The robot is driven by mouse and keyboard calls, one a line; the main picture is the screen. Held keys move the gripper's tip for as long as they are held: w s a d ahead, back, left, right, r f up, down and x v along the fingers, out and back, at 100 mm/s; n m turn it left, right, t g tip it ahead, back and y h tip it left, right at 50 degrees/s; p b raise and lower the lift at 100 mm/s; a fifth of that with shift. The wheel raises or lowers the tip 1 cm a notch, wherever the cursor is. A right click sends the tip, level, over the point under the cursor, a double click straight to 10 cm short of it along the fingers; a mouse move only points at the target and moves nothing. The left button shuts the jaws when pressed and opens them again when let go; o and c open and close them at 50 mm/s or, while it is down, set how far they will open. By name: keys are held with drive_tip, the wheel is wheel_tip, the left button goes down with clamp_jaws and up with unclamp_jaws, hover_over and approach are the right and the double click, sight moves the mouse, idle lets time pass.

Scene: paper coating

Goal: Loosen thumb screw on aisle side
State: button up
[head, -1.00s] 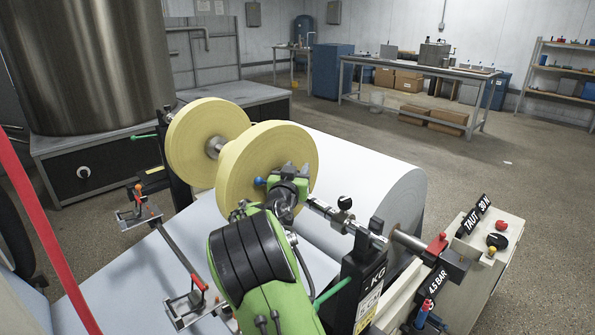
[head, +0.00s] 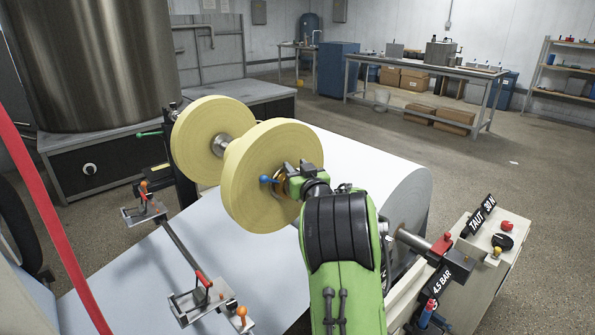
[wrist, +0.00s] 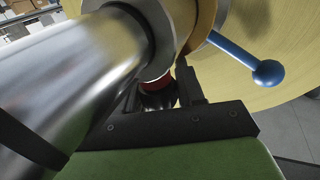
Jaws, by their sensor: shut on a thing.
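Two yellow rolls (head: 201,138) sit on a metal shaft above the wide white paper roll. In the wrist view, the silver shaft (wrist: 75,75) passes close on the left. A small dark screw knob with a red band (wrist: 157,86) sits below the collar beside the near yellow roll. My gripper (wrist: 160,98) is shut on this knob, taken to be the thumb screw. In the head view, my gripper (head: 292,172) is at the right face of the near roll and hides the knob. A blue ball-ended lever (wrist: 250,60) sticks out just right of the jaws.
The blue lever (head: 268,179) and near roll (head: 250,190) are very close to my gripper. A control box (head: 497,240) with red and black knobs stands at the right. The aisle floor (head: 480,165) is open.

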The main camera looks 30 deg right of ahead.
idle(0.4)
drive_tip(key=o, duration=0.9)
drive_tip(key=shift+o, duration=0.2)
wheel_tip(320, 180, up, 10)
drive_tip(key=p, duration=0.3)
drive_tip(key=shift+p, duration=0.35)
